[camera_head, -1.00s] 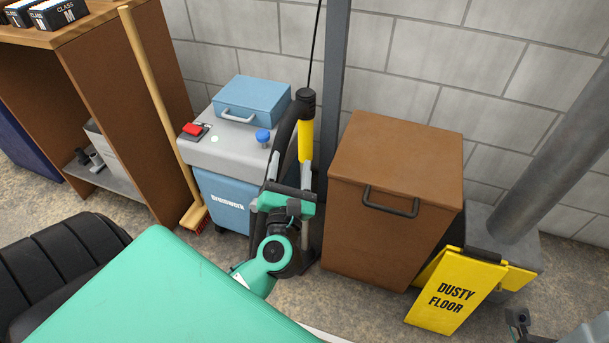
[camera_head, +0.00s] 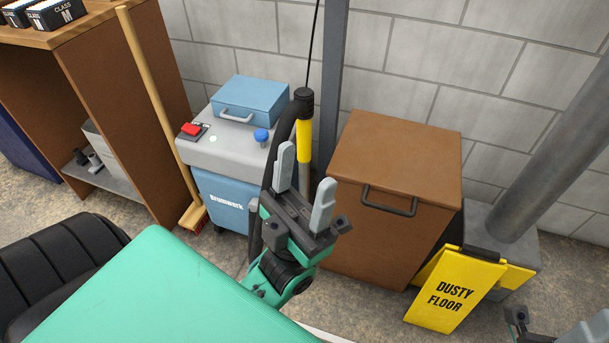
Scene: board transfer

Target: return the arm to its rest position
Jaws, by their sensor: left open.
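My left gripper (camera_head: 304,180) shows in the middle of the head view. Its two grey fingers point up and stand well apart, with nothing between them. It is in front of the blue and grey Brumwerk machine (camera_head: 225,200) and the left side of the brown bin (camera_head: 392,195). Its lower arm is partly hidden behind my green body part.
A broom (camera_head: 160,105) leans by the brown shelf (camera_head: 110,110) at the left. A black hose and yellow-handled tool (camera_head: 305,140) stand behind the gripper. Bare floor (camera_head: 375,310) shows in front of the bin.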

